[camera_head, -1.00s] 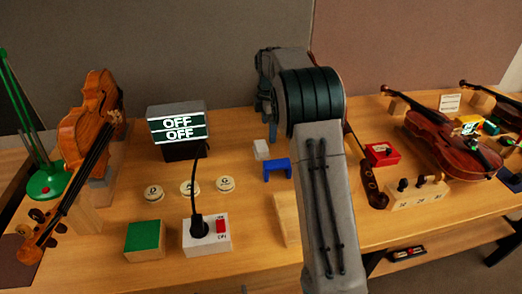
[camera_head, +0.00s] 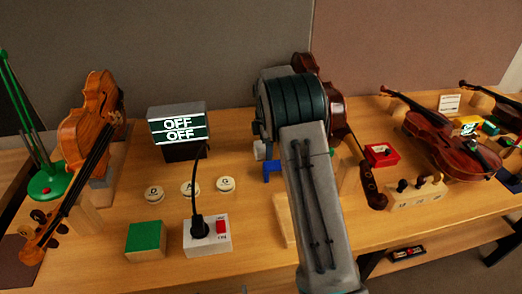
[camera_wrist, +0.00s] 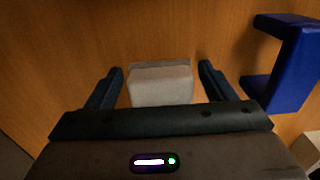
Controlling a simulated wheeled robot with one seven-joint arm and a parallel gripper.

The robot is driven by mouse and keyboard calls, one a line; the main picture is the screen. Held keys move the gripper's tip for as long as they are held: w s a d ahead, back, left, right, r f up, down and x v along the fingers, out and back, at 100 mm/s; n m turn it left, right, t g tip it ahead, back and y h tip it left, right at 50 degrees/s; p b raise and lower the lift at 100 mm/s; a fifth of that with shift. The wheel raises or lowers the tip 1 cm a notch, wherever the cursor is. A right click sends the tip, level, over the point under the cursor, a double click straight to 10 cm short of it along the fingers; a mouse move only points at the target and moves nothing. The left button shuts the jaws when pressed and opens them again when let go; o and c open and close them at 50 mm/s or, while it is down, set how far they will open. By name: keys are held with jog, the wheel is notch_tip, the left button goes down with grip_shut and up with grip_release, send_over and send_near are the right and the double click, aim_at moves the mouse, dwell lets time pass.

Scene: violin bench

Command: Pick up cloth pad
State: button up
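The cloth pad, a small pale grey-white block (camera_wrist: 162,84), lies on the wooden bench in the wrist view. In the head view a bit of the pad (camera_head: 260,150) shows beside my arm. My gripper (camera_wrist: 161,68) is open, with one dark finger on each side of the pad. A gap shows between each finger and the pad, so it does not appear to be gripped.
A blue bracket (camera_wrist: 294,72) stands close to the right of my right finger. A display box reading OFF (camera_head: 178,131), round lettered discs and a switch box with a cable (camera_head: 207,238) are to the left.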

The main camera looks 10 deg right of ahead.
jog(key=c, duration=0.7)
jog(key=shift+r, duration=0.15)
notch_tip(320, 180, up, 10)
jog(key=shift+f, duration=0.1)
